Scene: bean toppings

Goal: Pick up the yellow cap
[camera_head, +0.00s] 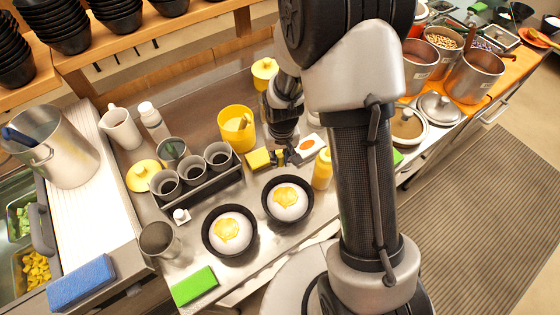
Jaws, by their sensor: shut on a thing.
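My gripper (285,158) is low over the steel counter, behind the two bowls, with its fingers pointing down. A small blocky yellow piece (258,159) is at its fingertips, mostly to their left. The fingers appear shut on it, though they hide part of it and its exact shape is unclear. A round yellow lid with a knob (142,175) lies at the left, beside the cup holder. Another round yellow top (264,70) is at the back, behind my wrist. I cannot tell for certain which yellow piece is the cap.
An open yellow container (237,128) stands behind my gripper. Two dark bowls (229,231) (287,200) hold white food with yellow topping. A yellow bottle (322,170) stands close to the right. A holder with grey cups (200,195) is at the left.

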